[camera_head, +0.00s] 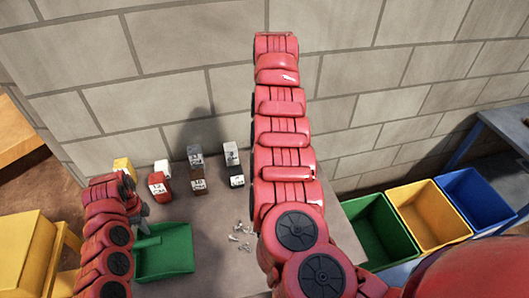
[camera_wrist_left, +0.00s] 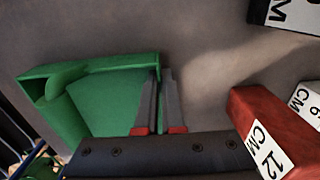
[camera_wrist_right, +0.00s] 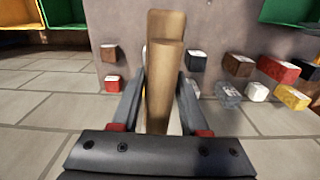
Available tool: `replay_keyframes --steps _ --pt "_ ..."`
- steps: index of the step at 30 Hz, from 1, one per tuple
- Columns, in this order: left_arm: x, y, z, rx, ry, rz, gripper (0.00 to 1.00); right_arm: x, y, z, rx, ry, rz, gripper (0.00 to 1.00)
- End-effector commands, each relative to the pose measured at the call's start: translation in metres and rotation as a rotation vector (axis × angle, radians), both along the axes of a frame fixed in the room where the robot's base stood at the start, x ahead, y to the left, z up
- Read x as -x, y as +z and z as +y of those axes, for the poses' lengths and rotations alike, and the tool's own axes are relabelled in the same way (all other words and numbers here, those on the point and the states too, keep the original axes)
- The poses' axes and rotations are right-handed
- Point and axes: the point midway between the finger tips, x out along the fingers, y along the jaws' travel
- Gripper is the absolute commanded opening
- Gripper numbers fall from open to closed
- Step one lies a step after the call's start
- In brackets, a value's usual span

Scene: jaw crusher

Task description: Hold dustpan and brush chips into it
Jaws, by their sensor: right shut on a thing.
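The green dustpan (camera_head: 172,262) lies on the grey table at the lower left. My left gripper (camera_head: 142,211) is at its upper left side. In the left wrist view its two fingers (camera_wrist_left: 160,88) are close together, one on each side of the dustpan's side wall (camera_wrist_left: 155,68). Several small pale chips (camera_head: 241,235) lie loose on the table, right of the dustpan and apart from it. My right gripper (camera_wrist_right: 162,95) is shut on a light wooden handle (camera_wrist_right: 165,70), seen in the right wrist view. The handle's far end is hidden, and no bristles show.
Several labelled blocks stand behind the dustpan, including a red one (camera_head: 159,186) and a black one (camera_head: 236,176). Green (camera_head: 372,228), yellow (camera_head: 428,212) and blue (camera_head: 474,194) bins are to the right. A block wall (camera_head: 390,75) is behind the table.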

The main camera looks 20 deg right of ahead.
Motion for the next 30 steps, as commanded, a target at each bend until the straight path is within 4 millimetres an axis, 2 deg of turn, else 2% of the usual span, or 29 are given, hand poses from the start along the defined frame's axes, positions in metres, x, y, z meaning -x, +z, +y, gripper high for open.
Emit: replay_keyframes --steps 8,15,22,30 --pt "0.0 0.0 0.0 0.0 0.0 0.0 0.0 -0.006 -0.038 -0.051 0.003 -0.128 0.003 0.0" --pt "0.0 0.0 0.0 0.0 0.0 0.0 0.0 0.002 -0.066 -0.091 -0.001 -0.185 0.003 0.0" --pt "0.0 0.0 0.0 0.0 0.0 0.0 0.0 0.019 -0.086 -0.113 0.004 -0.179 0.003 0.0" --pt "0.0 0.0 0.0 0.0 0.0 0.0 0.0 0.035 -0.1 -0.122 0.007 -0.155 0.0 0.0"
